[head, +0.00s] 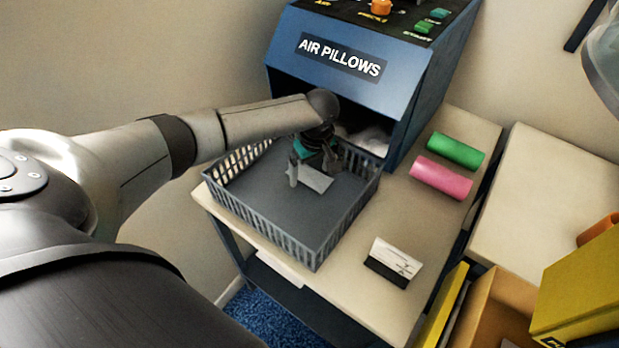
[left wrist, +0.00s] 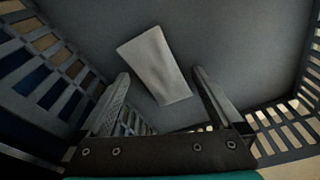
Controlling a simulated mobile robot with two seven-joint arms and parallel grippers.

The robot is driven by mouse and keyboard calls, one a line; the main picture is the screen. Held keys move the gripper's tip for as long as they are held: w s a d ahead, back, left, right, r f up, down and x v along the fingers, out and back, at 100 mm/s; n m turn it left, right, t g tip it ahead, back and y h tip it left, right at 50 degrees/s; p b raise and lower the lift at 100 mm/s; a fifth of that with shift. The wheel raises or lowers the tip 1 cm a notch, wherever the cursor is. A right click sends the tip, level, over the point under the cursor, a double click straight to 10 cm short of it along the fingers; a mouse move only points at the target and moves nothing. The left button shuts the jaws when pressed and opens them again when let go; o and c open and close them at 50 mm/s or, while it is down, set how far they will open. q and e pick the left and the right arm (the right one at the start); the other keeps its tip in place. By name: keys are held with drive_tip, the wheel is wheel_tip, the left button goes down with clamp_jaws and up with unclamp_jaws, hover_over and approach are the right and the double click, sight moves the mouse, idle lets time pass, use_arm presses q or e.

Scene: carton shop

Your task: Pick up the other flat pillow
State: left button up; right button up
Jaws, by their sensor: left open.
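A flat pillow (head: 312,178), pale grey and roughly rectangular, lies on the floor of the grey basket (head: 262,233). In the left wrist view the flat pillow (left wrist: 155,65) lies tilted, beyond and partly between my fingertips. My left gripper (head: 306,172) is inside the basket, above the pillow, with its fingers apart and nothing between them. In the left wrist view the two fingers of my left gripper (left wrist: 160,78) are spread wide.
The blue AIR PILLOWS machine (head: 340,66) stands right behind the basket, with whitish material in its opening. Green (head: 455,150) and pink (head: 440,177) rolls and a card holder (head: 392,262) are on the table to the right. An open carton (head: 492,308) is at the lower right.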

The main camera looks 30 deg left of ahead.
use_arm(q)
drive_tip(key=c, duration=1.3)
